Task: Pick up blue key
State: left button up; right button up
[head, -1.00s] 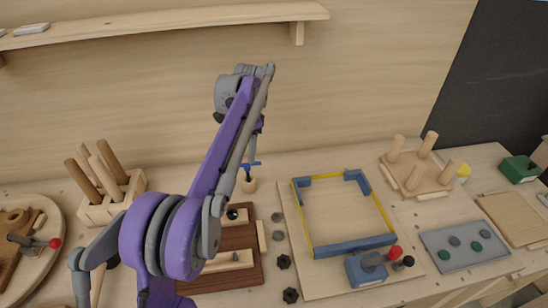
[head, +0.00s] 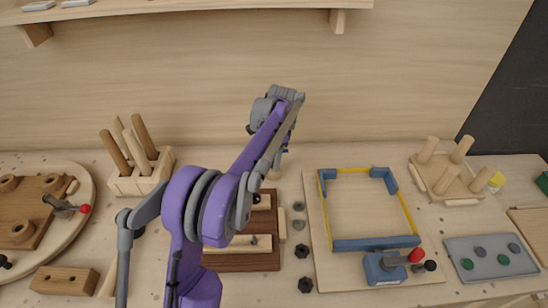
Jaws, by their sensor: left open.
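The wooden post (head: 274,174) that held the blue key shows only in part behind my left arm. I cannot make out the blue key itself now; my arm or gripper covers that spot. My left gripper (head: 286,142) is open, at the end of the purple and grey arm, close above the post. Its fingertips are mostly hidden behind the forearm, so I cannot tell whether they are around the key. My right gripper is not in view.
A dark wooden board (head: 240,263) lies below the post. A wooden block with upright pegs (head: 125,186) stands left. A board with a blue and yellow frame (head: 362,244) lies right, with dark knobs (head: 303,251) beside it. A shelf (head: 190,11) runs above.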

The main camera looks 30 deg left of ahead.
pick_arm(q)
jog(key=shift+f, duration=0.1)
jog(key=shift+c, duration=0.2)
grip_shut()
dwell(1.2)
